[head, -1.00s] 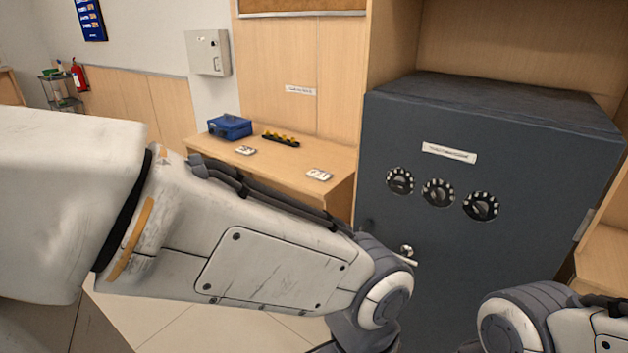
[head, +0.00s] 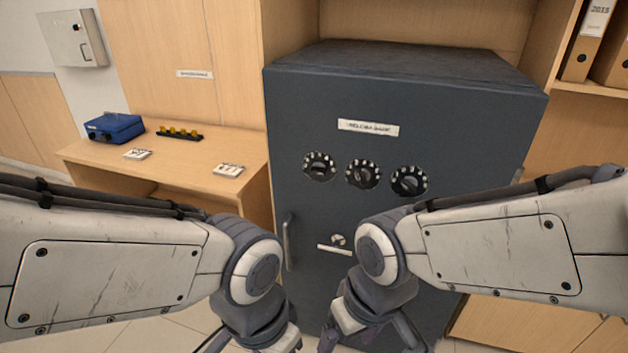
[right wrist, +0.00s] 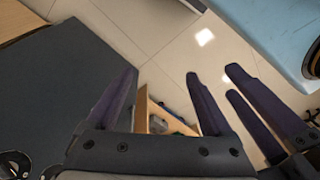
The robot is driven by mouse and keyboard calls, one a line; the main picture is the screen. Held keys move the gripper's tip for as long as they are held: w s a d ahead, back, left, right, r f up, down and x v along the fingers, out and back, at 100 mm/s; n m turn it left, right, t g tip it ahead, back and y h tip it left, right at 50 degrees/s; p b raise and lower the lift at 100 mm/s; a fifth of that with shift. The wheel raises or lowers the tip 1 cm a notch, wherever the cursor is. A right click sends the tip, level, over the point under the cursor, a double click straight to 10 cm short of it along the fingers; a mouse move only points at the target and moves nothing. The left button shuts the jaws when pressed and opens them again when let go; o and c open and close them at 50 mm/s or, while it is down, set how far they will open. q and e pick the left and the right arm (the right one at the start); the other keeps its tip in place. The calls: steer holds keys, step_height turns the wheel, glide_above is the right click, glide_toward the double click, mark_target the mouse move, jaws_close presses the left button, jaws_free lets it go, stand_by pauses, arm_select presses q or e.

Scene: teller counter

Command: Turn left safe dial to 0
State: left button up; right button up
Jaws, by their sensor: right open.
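The dark grey safe (head: 300,110) stands ahead in the head view with three black-and-silver dials in a row. The left dial (head: 320,167) is leftmost, beside the middle dial (head: 363,174) and the right dial (head: 409,181). Its exact setting is too small to read. My left gripper (head: 252,346) is low at the bottom edge, its tips cut off; its fingers look spread and empty. My right gripper (right wrist: 160,80) is open and empty in the right wrist view. In the head view it hangs low before the safe door. Both are below the dials, touching none.
A safe handle (head: 289,242) and a keyhole knob (head: 338,240) are on the door below the dials. Shelves with binders (head: 588,45) stand at right. Space before the dials is clear.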

steer(key=w+a+f+m+t+y+b, duration=0.1)
steer(key=w+a+f+m+b, duration=0.15)
steer(key=w+f, duration=0.25)
steer(key=w+a+r+m+t+y+b, duration=0.1)
steer(key=w+a+m+t+y+b, duration=0.15)
steer(key=w+a+m+t, duration=0.4)
steer(key=w+a+r+m+t+y+b, duration=0.15)
steer(key=w+a+m+b, duration=0.25)
steer(key=w+m, duration=0.5)
steer(key=m+t+h+b, duration=0.8)
steer(key=m+h, duration=0.4)
steer(key=m, duration=1.5)
glide_toward(317, 173)
arm_select(q)
step_height(317, 173, down, 20)
steer(key=shift+r, duration=0.25)
arm_select(e)
steer(key=shift+g, duration=0.3)
steer(key=x, duration=0.9)
steer(key=shift+w+r, duration=0.2)
steer(key=shift+w, duration=0.1)
arm_select(q)
steer(key=shift+d, duration=0.1)
